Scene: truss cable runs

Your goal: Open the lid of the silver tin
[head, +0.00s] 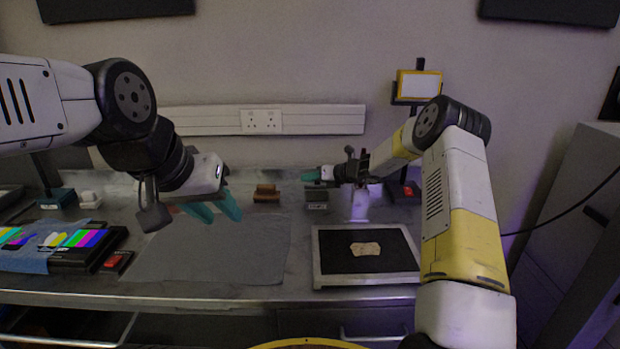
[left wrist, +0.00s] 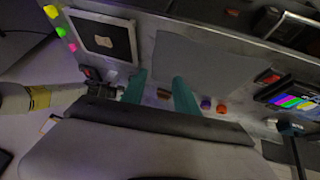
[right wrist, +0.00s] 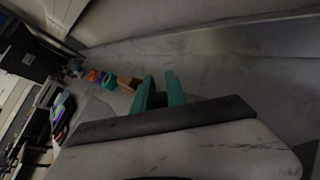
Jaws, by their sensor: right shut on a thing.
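The silver tin (head: 316,195), a small grey box with a pale label on its front, stands on the worktop near the wall, right of centre in the head view. My right gripper (head: 318,175) comes in from the right just above the tin. Its teal fingers, close together in the right wrist view (right wrist: 160,92), are shut on a small dark grey thing, apparently the tin's lid; how far it is raised is hard to tell. My left gripper (head: 217,207) is open and empty over the worktop, left of the tin; its fingers stand apart in the left wrist view (left wrist: 160,88).
A brown wooden block (head: 266,193) stands left of the tin. A black-topped tray (head: 316,262) holding a beige piece is at front right. A grey mat (head: 210,262) lies at front centre. A colour-bar device (head: 60,250) is at left. A lamp (head: 418,86) stands at back right.

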